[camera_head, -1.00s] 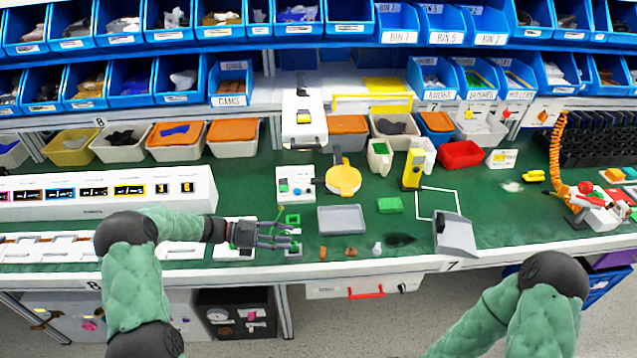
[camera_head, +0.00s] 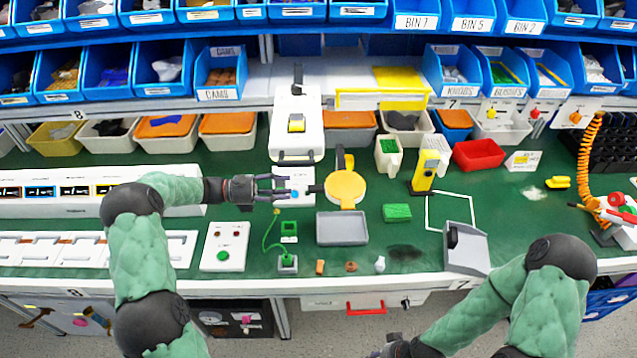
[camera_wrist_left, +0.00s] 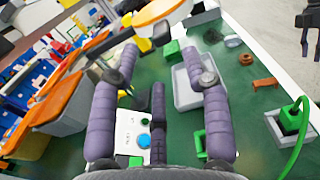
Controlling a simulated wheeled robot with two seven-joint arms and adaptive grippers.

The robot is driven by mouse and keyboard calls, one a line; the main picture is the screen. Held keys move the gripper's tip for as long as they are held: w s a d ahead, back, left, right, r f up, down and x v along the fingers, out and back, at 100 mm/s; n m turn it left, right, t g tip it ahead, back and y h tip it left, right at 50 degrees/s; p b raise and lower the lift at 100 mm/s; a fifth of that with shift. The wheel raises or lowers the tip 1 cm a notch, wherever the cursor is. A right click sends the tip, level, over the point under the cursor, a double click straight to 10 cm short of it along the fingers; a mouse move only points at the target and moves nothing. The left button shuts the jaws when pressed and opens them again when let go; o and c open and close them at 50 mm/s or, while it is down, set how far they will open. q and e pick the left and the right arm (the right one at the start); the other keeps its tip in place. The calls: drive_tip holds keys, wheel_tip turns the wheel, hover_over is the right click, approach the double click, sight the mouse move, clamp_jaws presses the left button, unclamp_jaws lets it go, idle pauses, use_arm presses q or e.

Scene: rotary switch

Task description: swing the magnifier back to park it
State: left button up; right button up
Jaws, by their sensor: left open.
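The magnifier (camera_head: 345,188) is a round yellow head on a yellow upright arm, with a short dark handle sticking out to its left. It stands over the bench, right of a white control box (camera_head: 294,184). Its yellow rim also shows at the top of the left wrist view (camera_wrist_left: 158,12), just beyond the fingertips. My left gripper (camera_head: 283,189) is open and empty, left of the magnifier handle and in front of the control box, fingers pointing right. My right gripper (camera_head: 396,347) is low at the bottom edge, mostly cut off, so its fingers are unclear.
A grey tray (camera_head: 342,229) lies just in front of the magnifier, with a green block (camera_head: 397,212) to its right. A white case (camera_head: 296,128) stands behind. A yellow device (camera_head: 423,171) stands further right. A green cable fixture (camera_head: 288,262) sits at the front.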

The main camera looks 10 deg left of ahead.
sight(316, 187)
use_arm(q)
drive_tip(key=b+x, duration=0.2)
drive_tip(key=x, duration=0.7)
drive_tip(key=shift+d, duration=0.45)
clamp_jaws()
